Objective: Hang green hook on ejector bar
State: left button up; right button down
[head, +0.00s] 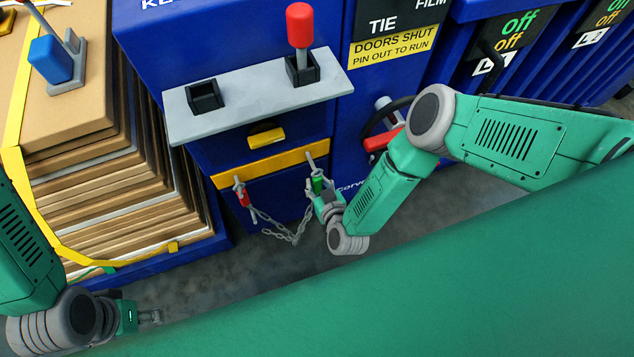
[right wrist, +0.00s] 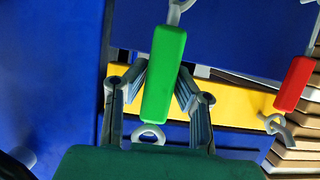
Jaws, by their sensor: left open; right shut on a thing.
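The green hook (head: 318,185) is a green grip with a grey metal hook at its top. My right gripper (head: 320,190) is shut on it, in front of the yellow bar (head: 270,165). In the right wrist view the green grip (right wrist: 164,72) stands between the two fingers (right wrist: 162,90), slightly tilted, with a grey ring below; its hook is cut off at the top. I cannot tell whether the hook touches the bar. A red hook (head: 243,197) is at the bar's left end, joined by a chain (head: 285,234). My left gripper (head: 150,317) is open and empty, low at the left.
A grey shelf (head: 260,95) with a red-topped lever (head: 300,25) juts out above the bar. A strapped cardboard bale (head: 120,200) stands at the left. A red handle (head: 380,140) is right of the bar, near my right arm. Floor below is clear.

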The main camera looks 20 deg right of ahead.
aim_at(308, 166)
jog(key=shift+w+f, duration=0.1)
jog(key=shift+b+x, duration=1)
jog(key=shift+f, duration=0.2)
jog(key=shift+w, duration=0.1)
jog(key=shift+w+b, duration=0.55)
jog(key=shift+w, duration=0.5)
jog(key=shift+f, duration=0.25)
jog(key=c, duration=1.3)
grip_release()
